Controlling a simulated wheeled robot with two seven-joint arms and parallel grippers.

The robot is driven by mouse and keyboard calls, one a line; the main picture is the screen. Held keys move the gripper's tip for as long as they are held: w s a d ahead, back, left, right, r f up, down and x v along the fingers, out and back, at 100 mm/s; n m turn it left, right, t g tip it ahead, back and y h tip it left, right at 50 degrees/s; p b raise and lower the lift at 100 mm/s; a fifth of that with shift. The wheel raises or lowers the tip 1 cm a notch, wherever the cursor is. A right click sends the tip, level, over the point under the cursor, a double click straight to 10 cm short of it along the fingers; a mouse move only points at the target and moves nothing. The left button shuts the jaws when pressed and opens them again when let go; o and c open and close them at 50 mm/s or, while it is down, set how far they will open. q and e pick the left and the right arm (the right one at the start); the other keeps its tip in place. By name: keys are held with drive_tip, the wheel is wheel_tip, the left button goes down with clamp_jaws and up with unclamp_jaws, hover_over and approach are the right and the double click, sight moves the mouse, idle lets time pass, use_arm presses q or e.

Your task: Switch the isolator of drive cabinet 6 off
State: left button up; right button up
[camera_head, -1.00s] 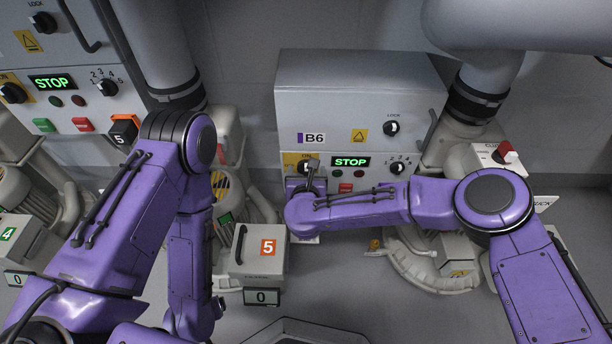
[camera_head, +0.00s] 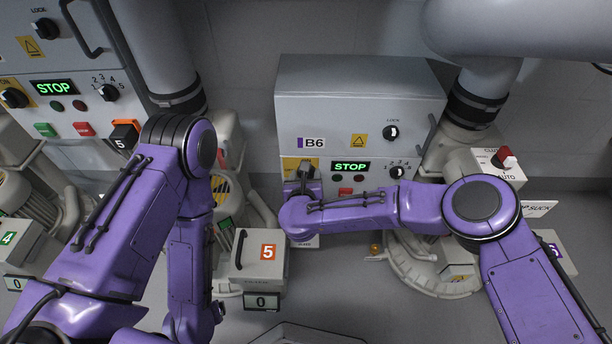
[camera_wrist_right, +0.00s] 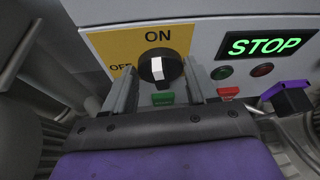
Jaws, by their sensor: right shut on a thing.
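The drive cabinet marked B6 (camera_head: 360,105) stands in the middle of the head view. Its isolator (camera_wrist_right: 158,66) is a black knob with a white pointer on a yellow plate, at the cabinet's lower left. In the right wrist view the pointer stands upright toward ON; OFF is printed to its left. My right gripper (camera_head: 305,172) is at the isolator and hides most of it in the head view. In the right wrist view its fingers (camera_wrist_right: 160,75) are on either side of the knob, shut on it. The left arm hangs at the left; its gripper is not visible.
A green STOP display (camera_head: 350,166), buttons and a selector dial (camera_head: 397,172) are right of the isolator. A grey box marked 5 (camera_head: 258,262) stands lower left. Pipes and a box with a red switch (camera_head: 505,157) are at the right.

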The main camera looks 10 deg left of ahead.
drive_tip(key=shift+s+a+f+n+t+h, duration=0.1)
drive_tip(key=shift+a+n+t+h, duration=0.1)
drive_tip(key=shift+n+h, duration=0.5)
drive_tip(key=shift+s+a+f+n+t+h, duration=0.1)
drive_tip(key=shift+a+n+t+h, duration=0.15)
drive_tip(key=shift+n, duration=0.85)
drive_tip(key=shift+d+h, duration=0.1)
drive_tip(key=shift+h, duration=0.15)
drive_tip(key=o, duration=1)
drive_tip(key=shift+r, duration=0.1)
drive_tip(key=p+v, duration=0.3)
drive_tip(key=v, duration=0.7)
drive_tip(key=shift+s+p, duration=0.2)
drive_tip(key=shift+p, duration=0.15)
